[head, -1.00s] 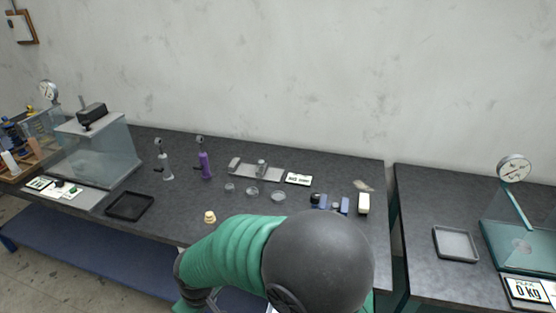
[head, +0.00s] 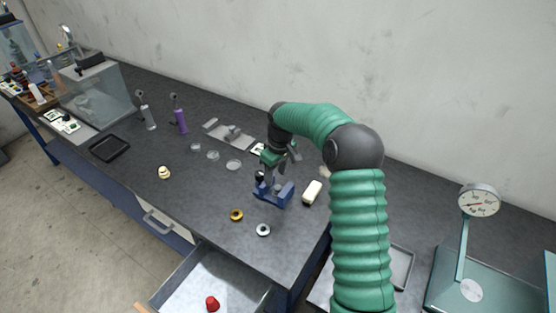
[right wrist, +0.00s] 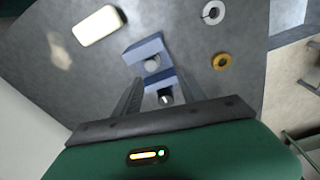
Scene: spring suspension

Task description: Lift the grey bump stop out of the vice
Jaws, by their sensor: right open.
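The blue vice (head: 274,194) stands on the dark bench; its two blue jaw blocks also show in the right wrist view (right wrist: 146,47). The grey bump stop (right wrist: 152,64) sits between those blocks, small and round from above. In the head view I cannot make it out clearly. My right gripper (head: 270,174) is above the vice, pointing down. In the right wrist view its two fingers (right wrist: 160,80) are apart, one on each side of the vice's near end, with nothing held between them. A dark knob (right wrist: 166,98) shows between the fingers. My left gripper is not in view.
A cream block (head: 312,192) lies right of the vice. A yellow ring (head: 236,215) and a white ring (head: 263,230) lie in front. Glass dishes (head: 213,155) and a metal plate (head: 222,132) are to the left. An open drawer (head: 172,293) below holds a red piece (head: 212,304).

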